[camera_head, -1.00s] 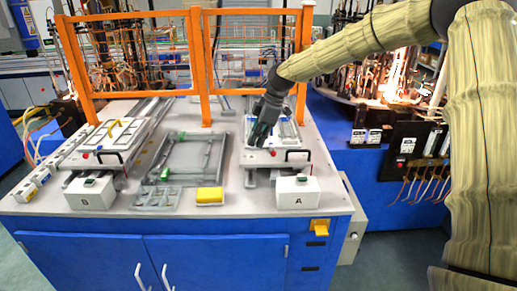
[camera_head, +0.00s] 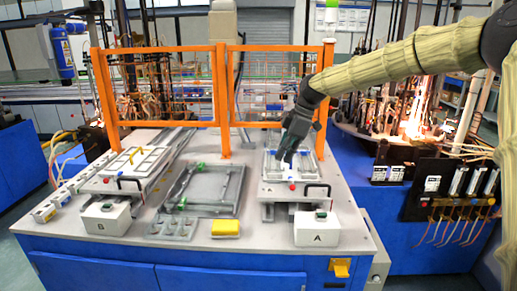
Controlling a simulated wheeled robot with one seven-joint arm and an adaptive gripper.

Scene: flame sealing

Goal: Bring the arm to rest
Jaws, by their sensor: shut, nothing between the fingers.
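My arm, in a pale quilted sleeve, reaches in from the upper right of the head view. My gripper (camera_head: 287,156) points down over the right-hand tray fixture (camera_head: 272,184) behind the white box marked A (camera_head: 317,229). The gripper is dark and small here; its fingers are shut with nothing between them. It hides part of the tray fixture. I cannot tell whether the fingertips touch the fixture.
An orange guard frame (camera_head: 221,105) stands close behind the gripper. A grey frame fixture (camera_head: 203,190), a yellow block (camera_head: 225,228) and the box marked B (camera_head: 107,217) share the bench. Flames (camera_head: 416,118) burn at the right machine.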

